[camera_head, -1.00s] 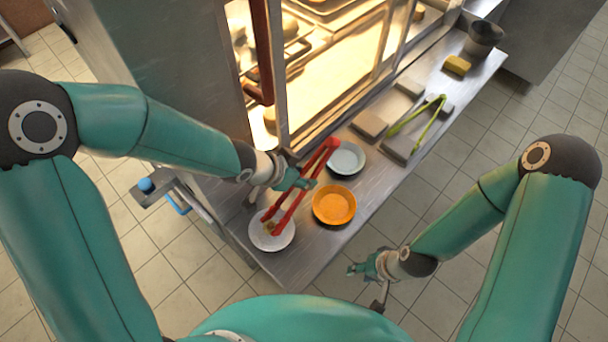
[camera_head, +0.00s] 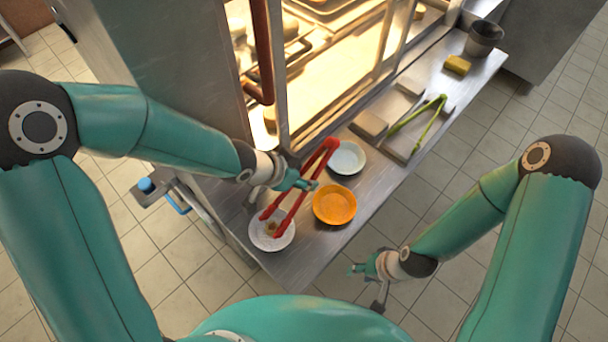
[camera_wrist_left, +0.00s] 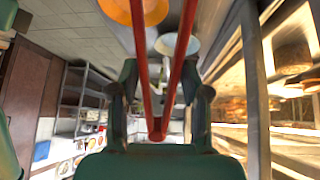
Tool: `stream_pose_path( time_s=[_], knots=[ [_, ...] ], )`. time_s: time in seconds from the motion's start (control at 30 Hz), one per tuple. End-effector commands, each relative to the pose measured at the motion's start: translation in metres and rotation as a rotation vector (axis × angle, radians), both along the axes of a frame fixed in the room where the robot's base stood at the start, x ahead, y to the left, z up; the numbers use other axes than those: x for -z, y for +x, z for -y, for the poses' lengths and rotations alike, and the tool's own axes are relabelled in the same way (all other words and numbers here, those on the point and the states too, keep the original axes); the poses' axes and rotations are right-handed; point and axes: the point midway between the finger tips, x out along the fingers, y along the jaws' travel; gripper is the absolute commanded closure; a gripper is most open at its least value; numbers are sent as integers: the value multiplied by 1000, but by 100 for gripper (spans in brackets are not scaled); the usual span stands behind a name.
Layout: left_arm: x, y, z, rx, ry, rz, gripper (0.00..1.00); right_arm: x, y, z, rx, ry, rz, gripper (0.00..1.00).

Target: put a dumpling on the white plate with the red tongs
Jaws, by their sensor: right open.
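My left gripper (camera_head: 297,184) is shut on the red tongs (camera_head: 318,160), one finger on each side, as the left wrist view also shows with the tongs (camera_wrist_left: 157,125). The tongs slant down to the white plate (camera_head: 272,246) at the near left end of the counter. Their two tips are apart over the plate. A small brownish piece, apparently the dumpling (camera_head: 271,227), shows on the plate between the tips. Whether the tips touch it is too small to tell. My right gripper (camera_head: 364,267) is open and empty, off the counter's near edge.
An orange bowl (camera_head: 335,205) stands right of the white plate. A pale bluish dish (camera_head: 346,158) lies behind it. Green tongs (camera_head: 420,115), a yellow sponge (camera_head: 457,65) and a grey pot (camera_head: 484,38) are farther right. A lit glass cabinet (camera_head: 320,85) borders the counter's back.

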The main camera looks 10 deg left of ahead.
Motion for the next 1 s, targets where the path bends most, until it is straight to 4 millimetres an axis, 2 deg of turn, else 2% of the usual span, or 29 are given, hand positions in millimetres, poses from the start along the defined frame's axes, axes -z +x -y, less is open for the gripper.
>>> stream_pose_path(
  time_s=[0.17,0.7,1.0],
  knots=[
    [-19,0,0,1,0,1,58,-19,0,0,0,0,0,59],
    [-98,0,1,1,-1,1,58,-99,0,0,0,0,0,59],
    [-100,0,1,1,-1,1,58,-101,0,0,0,0,0,59]
  ],
)
